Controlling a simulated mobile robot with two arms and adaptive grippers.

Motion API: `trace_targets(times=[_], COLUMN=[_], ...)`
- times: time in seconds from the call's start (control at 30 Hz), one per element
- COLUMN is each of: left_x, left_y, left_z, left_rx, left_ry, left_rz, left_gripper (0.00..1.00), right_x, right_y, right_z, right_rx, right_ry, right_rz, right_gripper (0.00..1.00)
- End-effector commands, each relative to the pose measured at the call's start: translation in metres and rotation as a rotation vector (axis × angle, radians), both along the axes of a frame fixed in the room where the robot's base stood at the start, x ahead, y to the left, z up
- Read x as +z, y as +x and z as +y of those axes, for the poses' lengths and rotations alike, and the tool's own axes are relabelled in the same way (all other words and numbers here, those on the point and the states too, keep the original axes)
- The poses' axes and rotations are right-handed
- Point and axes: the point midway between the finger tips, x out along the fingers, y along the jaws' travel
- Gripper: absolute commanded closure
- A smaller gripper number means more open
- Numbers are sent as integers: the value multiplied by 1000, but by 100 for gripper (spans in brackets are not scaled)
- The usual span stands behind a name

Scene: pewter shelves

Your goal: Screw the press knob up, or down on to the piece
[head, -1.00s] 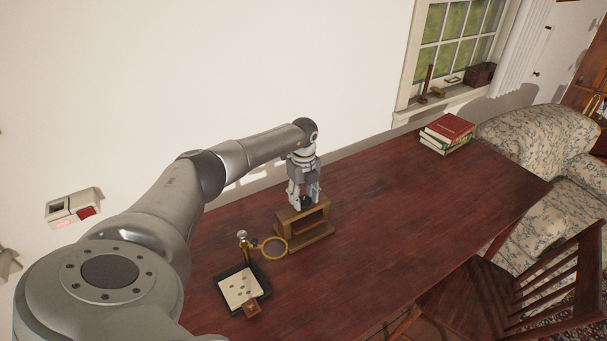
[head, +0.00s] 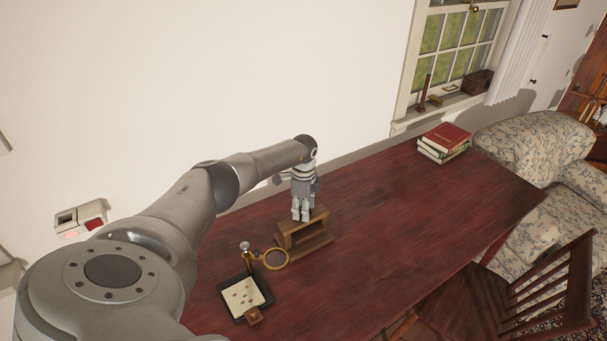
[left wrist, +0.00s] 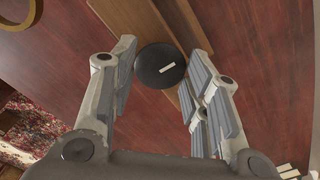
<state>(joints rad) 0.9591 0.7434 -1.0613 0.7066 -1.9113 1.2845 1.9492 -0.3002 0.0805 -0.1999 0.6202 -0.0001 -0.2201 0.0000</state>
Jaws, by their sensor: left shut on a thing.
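The wooden press (head: 318,245) stands on the dark red table, a small brown open frame. Its knob (left wrist: 160,66) is a round black disc with a short white mark, seen from above in the left wrist view. My left gripper (head: 301,219) points down over the top of the press. In the left wrist view its fingers (left wrist: 158,85) stand on both sides of the knob and it is shut on it. In the head view the fingers hide the knob. The piece in the press cannot be made out. My right gripper is not in view.
A brass-rimmed magnifier (head: 276,268) on a stand is close in front of the press. A black tray (head: 267,289) with a pale spotted sheet lies nearer. Books (head: 443,142) are stacked at the far end. The table right of the press is clear.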

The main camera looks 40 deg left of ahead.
Motion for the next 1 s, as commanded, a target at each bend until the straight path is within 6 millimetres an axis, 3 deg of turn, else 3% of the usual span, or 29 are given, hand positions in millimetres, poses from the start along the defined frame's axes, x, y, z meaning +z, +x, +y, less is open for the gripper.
trace_targets(times=[0.6,0.63,0.77,1.0], left_x=[0,0,0,0], left_y=[0,0,0,0], left_z=[0,0,0,0], left_rx=[42,42,41,39], left_ry=[0,0,0,0], left_rz=[-1,-1,-1,-1], left_gripper=[81,53,37,36], right_x=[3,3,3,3], right_y=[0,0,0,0], right_z=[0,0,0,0], right_rx=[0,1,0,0], right_ry=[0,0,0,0], right_rz=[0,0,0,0], right_gripper=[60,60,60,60])
